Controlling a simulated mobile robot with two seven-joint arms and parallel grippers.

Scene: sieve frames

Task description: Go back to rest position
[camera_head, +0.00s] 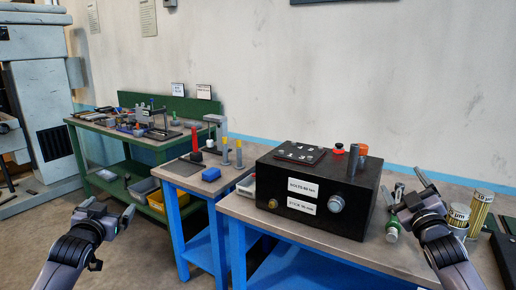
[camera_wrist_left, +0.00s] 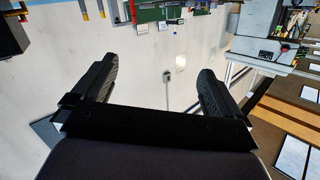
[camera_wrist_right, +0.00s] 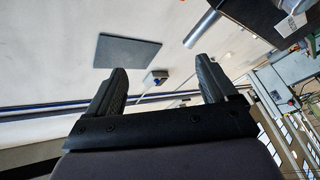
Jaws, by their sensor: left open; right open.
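My left gripper (camera_head: 106,212) is open and empty at the lower left of the head view, over the floor in front of the green bench. In the left wrist view its two dark fingers (camera_wrist_left: 152,88) stand wide apart with nothing between them. My right gripper (camera_head: 408,196) is at the right of the head view, in front of the right part of the table, beside the black box. In the right wrist view its fingers (camera_wrist_right: 163,88) are apart and hold nothing. Whether it touches anything on the table cannot be told.
A black box (camera_head: 285,217) with labels and a knob stands on the blue-legged table (camera_head: 237,206). A green bench (camera_head: 150,143) stands at the left. Floor around my left gripper is clear.

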